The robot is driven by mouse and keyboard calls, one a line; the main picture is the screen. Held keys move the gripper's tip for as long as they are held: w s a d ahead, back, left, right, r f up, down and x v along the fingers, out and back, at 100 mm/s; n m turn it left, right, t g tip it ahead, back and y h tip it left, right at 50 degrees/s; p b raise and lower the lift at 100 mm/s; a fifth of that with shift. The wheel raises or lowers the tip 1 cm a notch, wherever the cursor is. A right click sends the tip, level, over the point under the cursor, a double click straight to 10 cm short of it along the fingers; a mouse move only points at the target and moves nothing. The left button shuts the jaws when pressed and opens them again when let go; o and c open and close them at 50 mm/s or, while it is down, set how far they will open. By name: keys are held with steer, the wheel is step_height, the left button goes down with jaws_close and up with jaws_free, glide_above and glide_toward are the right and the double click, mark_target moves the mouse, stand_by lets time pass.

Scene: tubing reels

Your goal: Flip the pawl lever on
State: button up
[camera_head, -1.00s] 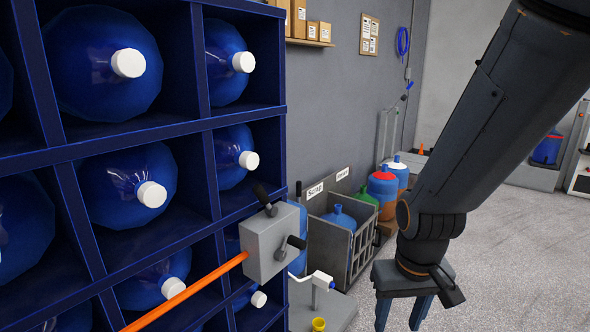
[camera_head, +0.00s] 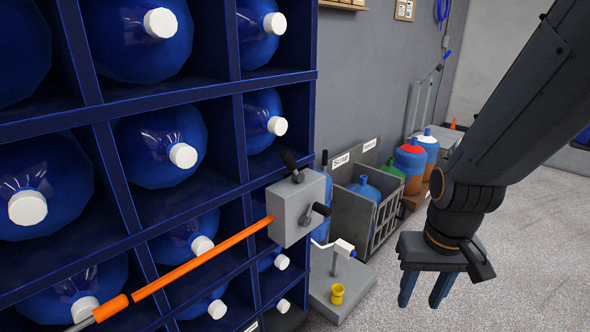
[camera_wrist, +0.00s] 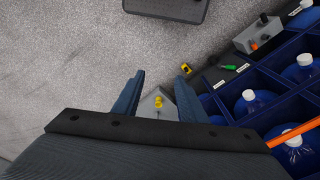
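A grey box (camera_head: 298,208) sits at the right end of an orange rod (camera_head: 200,258), in front of the blue rack. A black lever (camera_head: 291,163) sticks up from its top and leans left. A second black handle (camera_head: 318,212) sticks out on its right side. I cannot tell which is the pawl lever. My gripper (camera_head: 425,292) points down to the right of the box, well apart from it. In the wrist view my gripper (camera_wrist: 160,98) is open and empty, with a yellow cup (camera_wrist: 158,102) seen between its fingers.
The blue rack (camera_head: 200,115) of large blue bottles fills the left. A grey base (camera_head: 350,290) with the yellow cup and a white-armed fixture (camera_head: 343,248) stands below the box. A grey bin (camera_head: 367,215) is behind. Open floor (camera_head: 520,260) lies at right.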

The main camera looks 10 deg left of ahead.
steer(key=shift+w+a+f, duration=0.1)
steer(key=shift+w+f, duration=0.05)
steer(key=shift+w, duration=0.1)
steer(key=c, duration=0.3)
steer(key=w+a+f+n+t, duration=0.1)
steer(key=w+n, duration=0.1)
steer(key=w, duration=0.2)
steer(key=w+a+f+n+t, duration=0.1)
steer(key=w+a+n+t, duration=0.1)
steer(key=w, duration=0.2)
steer(key=w+a+f+n+t+b, duration=0.1)
steer(key=w+a+n, duration=0.1)
steer(key=w, duration=0.2)
steer(key=shift+f+n+t+y, duration=0.15)
steer(key=shift+n+t+y, duration=0.15)
steer(key=shift+n+t, duration=0.1)
jaws_close()
steer(key=w+a+r+n+t+y+b, duration=0.2)
steer(key=w+a+n+t+y, duration=0.2)
steer(key=w+a+n+t, duration=0.65)
steer(key=s+a+r+n+t+y, duration=0.1)
steer(key=a+r+n+t+y, duration=0.2)
steer(key=a+n, duration=0.7)
steer(key=shift+s+a+r+n+y, duration=0.2)
steer(key=shift+s+r+n+y, duration=0.2)
steer(key=shift+n+y, duration=0.2)
